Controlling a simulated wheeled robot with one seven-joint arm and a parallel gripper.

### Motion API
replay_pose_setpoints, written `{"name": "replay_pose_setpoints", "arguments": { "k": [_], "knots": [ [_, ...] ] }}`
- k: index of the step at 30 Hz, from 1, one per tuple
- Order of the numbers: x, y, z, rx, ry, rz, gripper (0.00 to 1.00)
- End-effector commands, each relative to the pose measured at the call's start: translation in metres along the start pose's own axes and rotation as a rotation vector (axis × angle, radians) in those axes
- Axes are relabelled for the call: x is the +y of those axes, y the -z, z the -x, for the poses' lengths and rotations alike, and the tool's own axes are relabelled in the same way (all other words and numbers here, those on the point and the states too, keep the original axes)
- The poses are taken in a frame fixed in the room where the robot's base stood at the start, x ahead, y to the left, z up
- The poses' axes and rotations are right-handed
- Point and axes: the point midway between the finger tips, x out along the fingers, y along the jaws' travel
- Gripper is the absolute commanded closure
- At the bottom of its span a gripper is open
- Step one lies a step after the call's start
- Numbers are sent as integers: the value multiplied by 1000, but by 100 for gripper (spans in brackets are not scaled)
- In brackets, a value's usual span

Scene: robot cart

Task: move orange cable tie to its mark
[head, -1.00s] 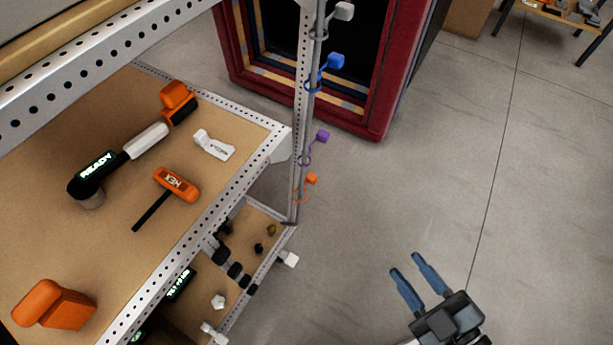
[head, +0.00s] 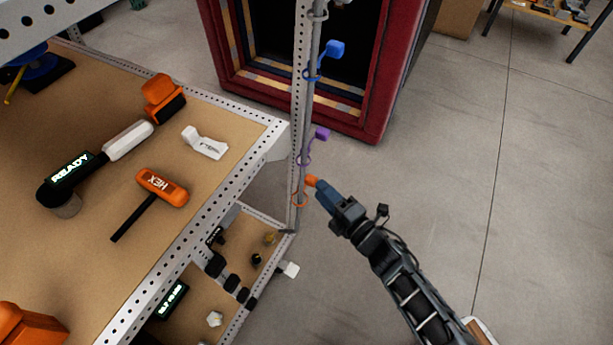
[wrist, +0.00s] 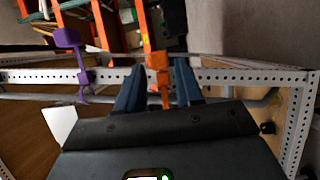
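The orange cable tie (head: 300,199) is looped around a thin upright grey pole at the rack's corner, its tab (head: 311,181) sticking out to the right. My gripper (head: 320,190) is at this tab, reaching in from the lower right. In the wrist view, the orange tie (wrist: 162,92) lies between my two blue-grey fingers (wrist: 160,88). The fingers stand apart on either side of it and look open; any contact is hard to tell. I cannot make out a mark for the tie.
A purple tie (head: 318,135) sits just above on the same pole, close to my gripper, and a blue tie (head: 330,50) higher up. The perforated rack upright (head: 300,100) stands right beside the pole. Open floor (head: 440,180) lies to the right.

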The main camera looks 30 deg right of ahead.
Motion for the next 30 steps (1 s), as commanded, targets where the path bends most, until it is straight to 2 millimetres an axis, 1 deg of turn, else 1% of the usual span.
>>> {"name": "replay_pose_setpoints", "arguments": {
  "k": [6,12,18,25,30],
  "knots": [
    [-1,0,-34,0,-3,-1,64],
    [0,0,-60,0,-2,-2,64],
    [1,0,-69,0,-2,-2,64],
    [1,0,-69,0,-1,-3,64],
    [1,0,-69,0,-1,-3,80]
  ]
}}
